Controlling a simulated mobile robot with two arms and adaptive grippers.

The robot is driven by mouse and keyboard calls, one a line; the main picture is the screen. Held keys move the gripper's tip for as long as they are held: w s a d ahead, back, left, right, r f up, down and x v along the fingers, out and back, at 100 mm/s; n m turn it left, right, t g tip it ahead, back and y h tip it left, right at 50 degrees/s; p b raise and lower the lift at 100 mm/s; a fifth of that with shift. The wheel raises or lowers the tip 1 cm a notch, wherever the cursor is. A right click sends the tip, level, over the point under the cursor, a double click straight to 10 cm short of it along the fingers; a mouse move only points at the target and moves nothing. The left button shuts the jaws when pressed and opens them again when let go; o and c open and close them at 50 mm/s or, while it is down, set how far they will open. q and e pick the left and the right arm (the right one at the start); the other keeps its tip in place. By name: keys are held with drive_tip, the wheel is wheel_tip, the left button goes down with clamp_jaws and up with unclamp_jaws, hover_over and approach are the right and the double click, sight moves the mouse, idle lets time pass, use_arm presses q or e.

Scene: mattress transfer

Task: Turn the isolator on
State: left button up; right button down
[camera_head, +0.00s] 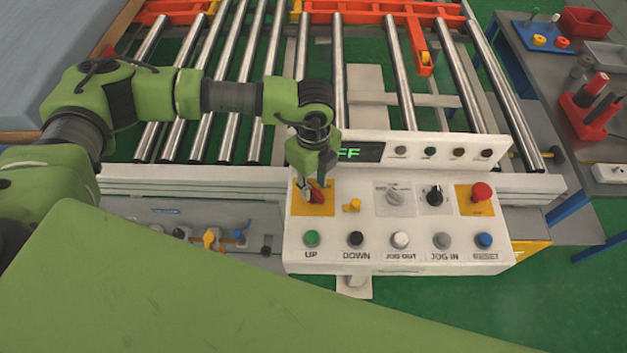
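The isolator, a red handle (315,196) on a yellow plate (318,209), sits at the upper left of the white control panel (375,226). My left gripper (308,190) points down at the red handle, with its fingertips right at it. The gripper and wrist hide part of the handle and plate, and I cannot tell whether the fingers grip it. A display (358,152) above shows green letters ending in "FF", its left part hidden by my wrist. My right gripper is not in view.
The panel also has a red emergency button (481,192), a black knob (434,196), a grey knob (394,195) and a row of push buttons (400,240). Behind it is a roller conveyor (405,75). A blue mattress (65,50) lies at left; a workbench (565,75) stands at right.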

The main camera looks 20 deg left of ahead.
use_arm(q)
drive_tip(key=shift+f, duration=0.4)
drive_tip(key=shift+s+f, duration=0.1)
drive_tip(key=shift+f, duration=0.2)
clamp_jaws()
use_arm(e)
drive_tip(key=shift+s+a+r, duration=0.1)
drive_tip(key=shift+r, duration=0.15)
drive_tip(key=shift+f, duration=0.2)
